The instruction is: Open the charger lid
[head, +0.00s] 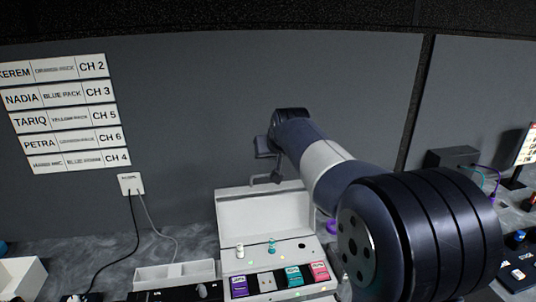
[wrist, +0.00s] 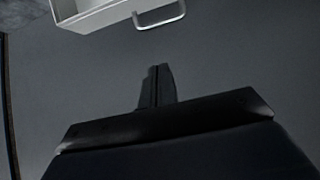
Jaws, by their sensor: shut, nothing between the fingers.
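The white charger stands on the counter in the head view. Its lid (head: 262,213) is raised and stands upright at the back, leaving the bays in front uncovered. A purple pack (head: 239,287), a teal pack (head: 294,276) and a pink pack (head: 319,271) sit in the bays. In the wrist view the white lid (wrist: 98,20) and its handle (wrist: 160,21) show at the top. My gripper (wrist: 157,70) is shut and empty, apart from the handle in that view. In the head view my gripper (head: 264,150) is above the raised lid, near the wall.
A white tray (head: 175,273) lies left of the charger, and a white box (head: 22,278) stands farther left. Cables hang from a wall outlet (head: 131,184). A dark box (head: 453,158) and a screen (head: 525,150) are at the right. My arm hides part of the counter.

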